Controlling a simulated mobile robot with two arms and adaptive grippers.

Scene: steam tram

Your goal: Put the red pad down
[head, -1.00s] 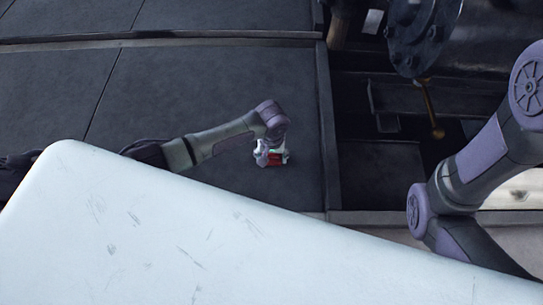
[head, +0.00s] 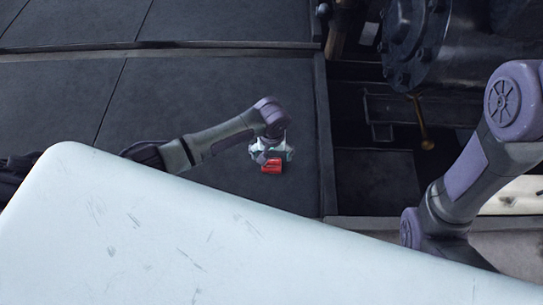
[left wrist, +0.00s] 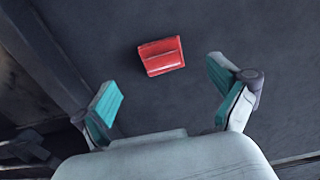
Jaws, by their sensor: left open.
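The red pad (head: 271,166) lies on the dark floor panel just below my left gripper (head: 270,154) in the head view. In the left wrist view the red pad (left wrist: 161,56) lies flat on the dark surface, beyond the fingertips and apart from both. My left gripper (left wrist: 166,102) is open, with its teal finger pads spread wide and nothing between them. My right arm shows at the right of the head view, but its gripper is out of the picture.
A raised metal edge (head: 325,140) bounds the floor panel on the right, with a darker recess beyond it. A large round metal machine part (head: 415,40) and a brass rod (head: 424,125) stand there. The dark floor panel (head: 215,95) around the pad is clear.

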